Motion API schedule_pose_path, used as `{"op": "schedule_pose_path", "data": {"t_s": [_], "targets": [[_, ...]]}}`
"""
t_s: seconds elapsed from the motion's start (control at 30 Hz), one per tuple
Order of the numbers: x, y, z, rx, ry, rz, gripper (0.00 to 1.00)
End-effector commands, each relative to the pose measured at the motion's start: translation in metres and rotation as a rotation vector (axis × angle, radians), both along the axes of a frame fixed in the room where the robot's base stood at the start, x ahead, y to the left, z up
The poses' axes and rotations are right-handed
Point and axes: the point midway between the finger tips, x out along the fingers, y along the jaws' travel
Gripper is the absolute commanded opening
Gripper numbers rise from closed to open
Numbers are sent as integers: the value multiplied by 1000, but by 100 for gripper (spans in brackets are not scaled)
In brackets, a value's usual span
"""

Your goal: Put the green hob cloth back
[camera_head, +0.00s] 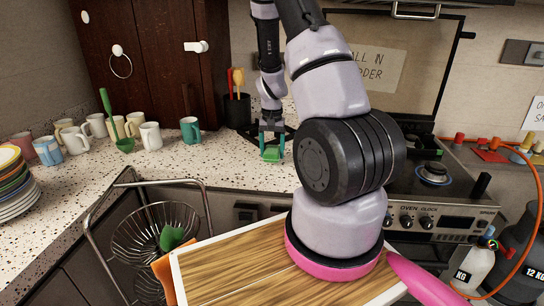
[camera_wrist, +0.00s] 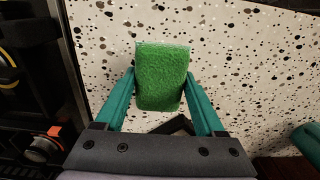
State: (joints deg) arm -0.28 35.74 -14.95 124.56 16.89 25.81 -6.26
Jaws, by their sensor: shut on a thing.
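The green hob cloth (camera_head: 271,154) looks like a thick, sponge-like block. It is over the speckled counter, left of the hob. My gripper (camera_head: 272,137) is shut on it and points down. In the wrist view the cloth (camera_wrist: 162,70) sits between the two teal fingers of my gripper (camera_wrist: 161,85), which touch its left and right sides. I cannot tell whether the cloth touches the counter or hangs just above it.
The hob (camera_head: 434,176) stands right of the cloth. A black utensil pot (camera_head: 237,112) and a teal mug (camera_head: 190,131) stand to the left. Several mugs and a plate stack (camera_head: 15,187) are farther left. A wire basket (camera_head: 150,225) is in front. Speckled counter (camera_head: 215,165) near the cloth is clear.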

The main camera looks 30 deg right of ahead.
Motion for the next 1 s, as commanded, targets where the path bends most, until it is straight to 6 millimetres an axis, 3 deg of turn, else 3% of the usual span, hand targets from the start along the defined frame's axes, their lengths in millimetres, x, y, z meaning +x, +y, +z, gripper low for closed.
{"op": "schedule_pose_path", "data": {"t_s": [0.13, 0.47, 0.5, 0.57, 0.87, 1.0], "targets": [[-1, 0, -19, 0, 2, -2, 19], [0, 0, -22, 1, 1, 0, 19], [0, 0, -22, 0, 0, 0, 79], [0, 0, -22, 0, 0, 0, 100], [0, 0, -19, -1, -1, 1, 100], [1, 0, -3, -1, -4, 2, 100]]}}
